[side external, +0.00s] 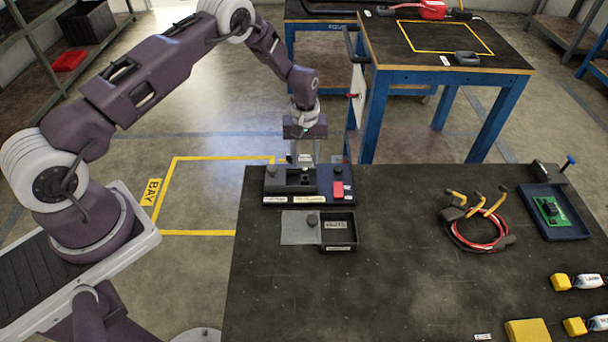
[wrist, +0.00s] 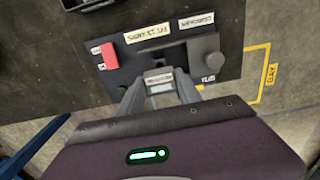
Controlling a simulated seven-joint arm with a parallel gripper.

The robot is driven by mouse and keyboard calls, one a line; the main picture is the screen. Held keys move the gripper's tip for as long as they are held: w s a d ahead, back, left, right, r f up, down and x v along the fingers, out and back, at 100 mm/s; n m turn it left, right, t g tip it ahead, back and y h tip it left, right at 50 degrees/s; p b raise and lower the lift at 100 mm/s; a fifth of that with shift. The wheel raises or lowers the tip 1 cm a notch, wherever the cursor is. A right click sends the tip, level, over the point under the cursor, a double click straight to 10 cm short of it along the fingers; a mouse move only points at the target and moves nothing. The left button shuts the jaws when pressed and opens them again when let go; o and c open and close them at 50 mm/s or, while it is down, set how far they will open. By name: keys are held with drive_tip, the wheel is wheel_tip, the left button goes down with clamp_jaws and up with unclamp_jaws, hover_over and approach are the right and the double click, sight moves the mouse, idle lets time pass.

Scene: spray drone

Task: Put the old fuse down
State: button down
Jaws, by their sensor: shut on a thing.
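My gripper (side external: 304,158) points straight down at the back edge of a dark fuse board (side external: 270,185) near the table's back left corner. Its fingers are shut on a small piece with a pale label, which I take for the old fuse (wrist: 159,84); it also shows in the side view (side external: 305,158). Whether it touches the board is hard to tell. On the board are a black block (side external: 296,181) with a small dark opening and a red piece (side external: 338,190). A shallow black labelled tray (side external: 339,246) lies in front of the board.
A grey plate (side external: 297,235) with a dark knob adjoins the tray. Red cable with yellow clips (side external: 478,226), a blue tray with a green circuit board (side external: 552,208), and yellow items (side external: 527,331) are to the right. The table's (side external: 370,295) front middle is clear.

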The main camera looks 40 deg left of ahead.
drive_tip(key=shift+r, duration=0.15)
drive_tip(key=shift+d, duration=0.1)
drive_tip(key=s+d+r, duration=0.2)
drive_tip(key=s+d, duration=0.1)
drive_tip(key=d, duration=0.6)
drive_tip(key=s+d+r, duration=0.2)
drive_tip(key=s+d, duration=0.2)
drive_tip(key=d, duration=0.5)
wheel_tip(320, 180, down, 10)
drive_tip(key=shift+d+r, duration=0.1)
drive_tip(key=shift+d, duration=0.05)
drive_tip(key=shift+f, duration=0.2)
drive_tip(key=shift+f, duration=0.1)
drive_tip(key=c, duration=1.1)
unclamp_jaws()
